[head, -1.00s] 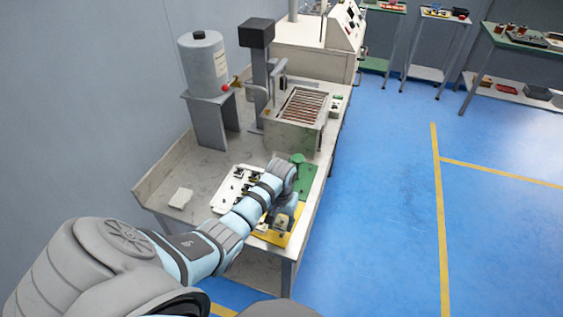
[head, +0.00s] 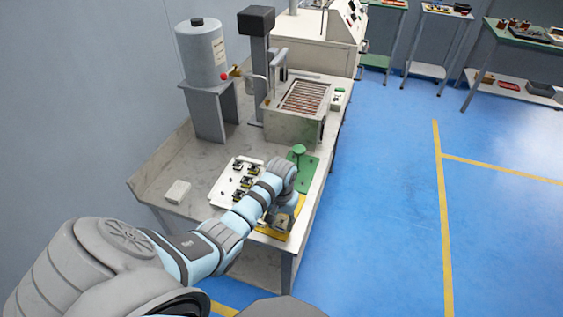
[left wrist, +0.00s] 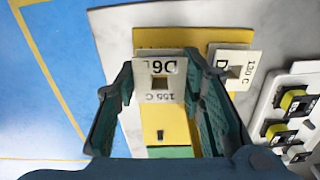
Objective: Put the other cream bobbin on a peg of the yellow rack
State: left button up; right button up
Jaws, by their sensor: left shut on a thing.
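My left gripper (left wrist: 158,78) is shut on a cream bobbin (left wrist: 172,91), whose square flange is marked D6 and 155 C. The bobbin sits between the fingers over the yellow rack (left wrist: 178,120); I cannot tell whether it touches the rack. A dark peg (left wrist: 160,134) stands bare on the rack, nearer the green plate. Another cream bobbin (left wrist: 238,57), marked 130 C, is at the rack beside the right finger. In the head view my left gripper (head: 277,219) covers much of the yellow rack (head: 269,234) and hides the bobbins. My right gripper is not in view.
A white tray (head: 228,190) with several dark and yellow parts lies left of the rack. A green plate (head: 311,168) with a green knob lies behind it. A small white box (head: 177,191) is at the bench's left. A grey heater box (head: 293,128) stands farther back.

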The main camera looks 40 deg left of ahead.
pick_arm(q)
jog(key=shift+f+b, duration=0.5)
jog(key=shift+f, duration=0.45)
jog(key=o, duration=1.2)
